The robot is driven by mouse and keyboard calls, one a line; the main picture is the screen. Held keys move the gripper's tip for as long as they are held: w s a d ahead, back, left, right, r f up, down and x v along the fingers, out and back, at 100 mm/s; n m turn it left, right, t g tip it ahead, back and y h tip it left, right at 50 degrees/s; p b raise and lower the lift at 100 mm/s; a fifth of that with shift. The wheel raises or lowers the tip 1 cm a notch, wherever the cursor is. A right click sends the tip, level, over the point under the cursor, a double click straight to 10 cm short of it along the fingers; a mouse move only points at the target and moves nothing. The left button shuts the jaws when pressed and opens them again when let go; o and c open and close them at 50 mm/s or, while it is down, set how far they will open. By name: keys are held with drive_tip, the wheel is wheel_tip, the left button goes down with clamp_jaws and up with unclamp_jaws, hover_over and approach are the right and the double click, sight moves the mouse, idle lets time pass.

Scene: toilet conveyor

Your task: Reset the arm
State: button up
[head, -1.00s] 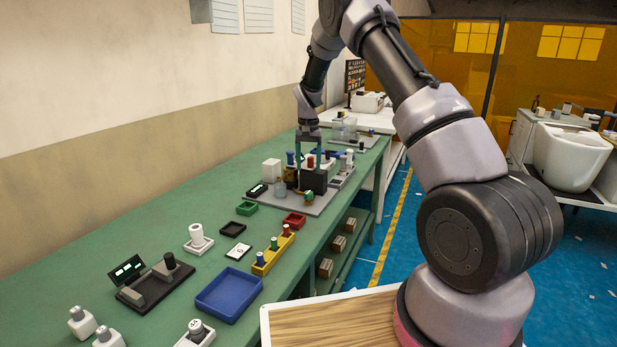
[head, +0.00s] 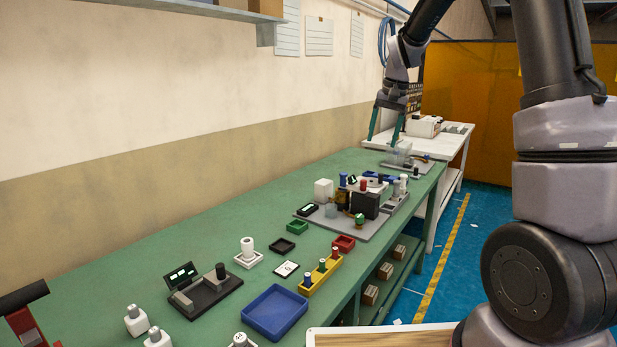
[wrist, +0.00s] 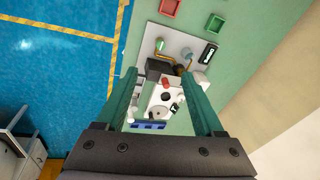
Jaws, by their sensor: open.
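My gripper (head: 385,124) is open and empty, raised above the far part of the green bench (head: 130,250). Its two green fingers are spread apart and point down. In the wrist view my gripper (wrist: 165,95) hangs over a grey board (wrist: 185,45) that carries a black block, a white round-topped device and small bottles. The fingers touch nothing that I can see. In the head view the same board (head: 318,222) sits on the bench, below and left of the gripper.
A blue tray (head: 275,312), a yellow rack (head: 321,275), a red tray (head: 344,243) and a black device (head: 205,292) stand on the bench. A white table (head: 455,145) is behind it. Blue floor (head: 490,215) lies to the right.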

drive_tip(key=s+d+r+t, duration=0.1)
drive_tip(key=s+r, duration=0.2)
drive_tip(key=s, duration=0.7)
drive_tip(key=s+d+r+t, duration=0.1)
drive_tip(key=s+r, duration=0.3)
drive_tip(key=s, duration=0.6)
drive_tip(key=s+r+t, duration=0.3)
drive_tip(key=s, duration=0.7)
drive_tip(key=shift+s+d+r+y, duration=0.2)
drive_tip(key=shift+s+d+y, duration=0.1)
drive_tip(key=shift+d, duration=0.1)
